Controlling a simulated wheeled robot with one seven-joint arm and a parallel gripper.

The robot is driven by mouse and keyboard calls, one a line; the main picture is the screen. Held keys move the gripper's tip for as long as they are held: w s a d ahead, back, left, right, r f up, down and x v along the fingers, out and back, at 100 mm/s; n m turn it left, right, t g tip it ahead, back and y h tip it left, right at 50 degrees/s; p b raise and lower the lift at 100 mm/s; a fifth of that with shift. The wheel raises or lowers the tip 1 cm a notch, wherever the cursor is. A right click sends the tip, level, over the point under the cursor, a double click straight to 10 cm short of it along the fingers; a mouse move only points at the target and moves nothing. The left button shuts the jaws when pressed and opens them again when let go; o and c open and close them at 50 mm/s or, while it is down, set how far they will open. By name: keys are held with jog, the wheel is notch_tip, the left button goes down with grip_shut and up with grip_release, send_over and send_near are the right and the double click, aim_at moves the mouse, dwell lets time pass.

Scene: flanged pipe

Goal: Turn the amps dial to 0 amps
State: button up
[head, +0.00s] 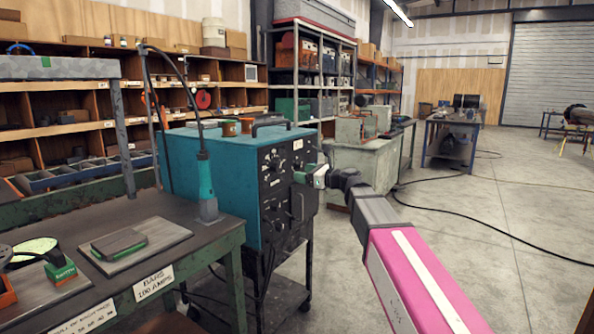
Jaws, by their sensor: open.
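A teal welding machine (215,165) stands on a dark cart in the middle of the head view. Its black front panel (273,185) faces right and carries several dark knobs and white markings. The markings are too small to read, so I cannot tell which knob is the amps dial. My gripper (300,178) is open at the panel's upper right part. Its jaws overlap the panel in the picture and hide a part of it. I cannot tell whether they touch a knob or surround one.
A grey-green cabinet (365,160) stands behind the machine. A black cable (470,228) lies on the otherwise open floor at right.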

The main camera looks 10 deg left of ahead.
aim_at(279, 168)
jog(key=x, duration=1)
jog(key=shift+w+a, duration=0.15)
jog(key=shift+a, duration=0.15)
jog(key=c, duration=0.9)
